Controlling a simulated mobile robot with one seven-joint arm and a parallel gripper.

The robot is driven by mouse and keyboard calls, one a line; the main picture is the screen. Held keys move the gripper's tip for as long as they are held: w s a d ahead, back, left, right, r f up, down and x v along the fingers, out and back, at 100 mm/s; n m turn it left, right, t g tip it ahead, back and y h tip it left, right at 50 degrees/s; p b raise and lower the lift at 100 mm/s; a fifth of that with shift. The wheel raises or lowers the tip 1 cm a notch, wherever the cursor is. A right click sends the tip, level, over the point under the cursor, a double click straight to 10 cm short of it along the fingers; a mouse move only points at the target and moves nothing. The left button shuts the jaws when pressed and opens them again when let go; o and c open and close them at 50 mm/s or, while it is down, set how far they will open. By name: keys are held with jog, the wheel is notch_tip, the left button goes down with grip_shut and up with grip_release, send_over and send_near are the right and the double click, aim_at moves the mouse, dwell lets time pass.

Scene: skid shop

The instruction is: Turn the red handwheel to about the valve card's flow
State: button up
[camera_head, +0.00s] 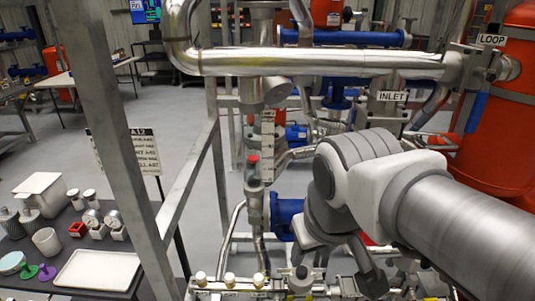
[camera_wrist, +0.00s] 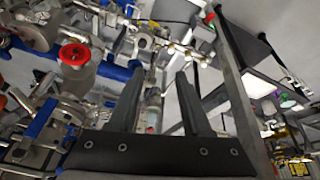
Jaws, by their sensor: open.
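A red handwheel (camera_wrist: 74,54) shows in the upper left of the wrist view, round with a dark centre, on a pale round body. In the head view my arm covers most of that area, and only a bit of red shows behind it. My gripper (camera_wrist: 158,72) is open and empty, its two dark fingers apart, to the right of the handwheel and not touching it. It also shows in the head view (camera_head: 330,262), pointing down over the pipework. A white scale strip (camera_head: 268,150) stands on the vertical pipe. I cannot make out a valve card for certain.
A black-and-white text sign (camera_head: 138,151) stands at left, mostly unreadable. A dark table (camera_head: 60,250) holds a white tray (camera_head: 97,270), cups and gauges. A metal frame post (camera_head: 115,120) and a thick horizontal pipe (camera_head: 320,62) stand close by. An orange-red tank (camera_head: 500,130) is at right.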

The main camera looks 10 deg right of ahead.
jog(key=w+d+f+n+g+h+p, duration=0.2)
jog(key=w+f+n+g+h, duration=0.2)
jog(key=w+f+n+h, duration=0.4)
jog(key=w+d+f+n+g+h+p, duration=0.2)
jog(key=w+f+n+g+h, duration=0.35)
jog(key=w+h, duration=0.4)
jog(key=shift+n+t+y, duration=0.25)
jog(key=shift+n+t, duration=0.2)
jog(key=shift+t, duration=0.2)
jog(key=p+x, duration=0.3)
jog(key=x, duration=1.4)
jog(key=shift+r+p, duration=0.15)
jog(key=shift+p, duration=0.2)
jog(key=shift+a, duration=0.1)
grip_shut()
